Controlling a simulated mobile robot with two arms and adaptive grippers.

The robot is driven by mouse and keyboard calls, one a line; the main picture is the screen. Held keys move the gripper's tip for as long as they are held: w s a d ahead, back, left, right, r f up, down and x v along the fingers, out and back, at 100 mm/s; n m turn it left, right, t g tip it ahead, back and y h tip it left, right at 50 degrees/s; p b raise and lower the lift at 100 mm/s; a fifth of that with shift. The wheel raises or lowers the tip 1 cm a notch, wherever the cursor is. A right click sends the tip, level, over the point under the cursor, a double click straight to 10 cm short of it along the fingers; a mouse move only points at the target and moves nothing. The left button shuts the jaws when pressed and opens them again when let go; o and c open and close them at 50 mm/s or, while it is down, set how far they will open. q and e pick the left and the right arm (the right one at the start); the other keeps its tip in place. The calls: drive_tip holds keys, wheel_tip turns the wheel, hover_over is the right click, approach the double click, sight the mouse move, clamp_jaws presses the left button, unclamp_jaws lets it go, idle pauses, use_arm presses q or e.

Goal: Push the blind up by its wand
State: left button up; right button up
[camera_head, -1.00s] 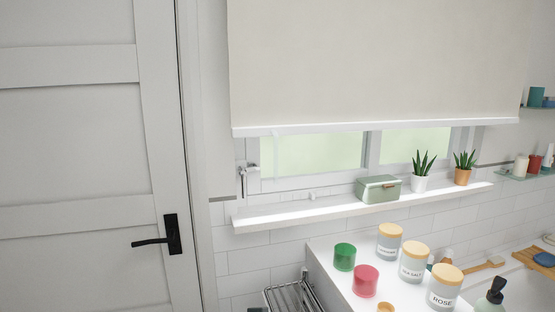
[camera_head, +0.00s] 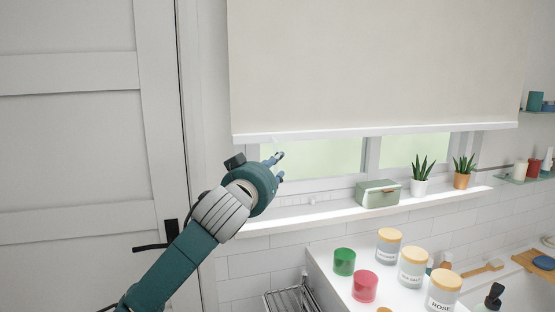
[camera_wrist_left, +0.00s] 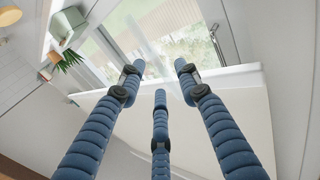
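The cream roller blind (camera_head: 370,65) hangs partly down over the window, its white bottom rail (camera_head: 380,130) level above a strip of glass. A faint translucent piece, probably the wand (camera_head: 275,143), shows just under the rail near its left end. My left gripper (camera_head: 279,167) is raised in front of the window's left side, just below the rail. In the left wrist view its fingers (camera_wrist_left: 160,80) are spread apart. A blurred clear strip, probably the wand (camera_wrist_left: 158,58), shows between or beyond them; contact cannot be told. My right gripper is out of view.
The sill (camera_head: 330,212) holds a green box (camera_head: 377,193) and two potted plants (camera_head: 419,187) (camera_head: 462,180). Jars (camera_head: 412,268) and coloured cups (camera_head: 344,262) stand on a white ledge below. A door with a black handle (camera_head: 150,247) is at left.

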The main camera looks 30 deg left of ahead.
use_arm(q)
drive_tip(key=shift+p+x, duration=0.35)
drive_tip(key=shift+x, duration=1.5)
clamp_jaws()
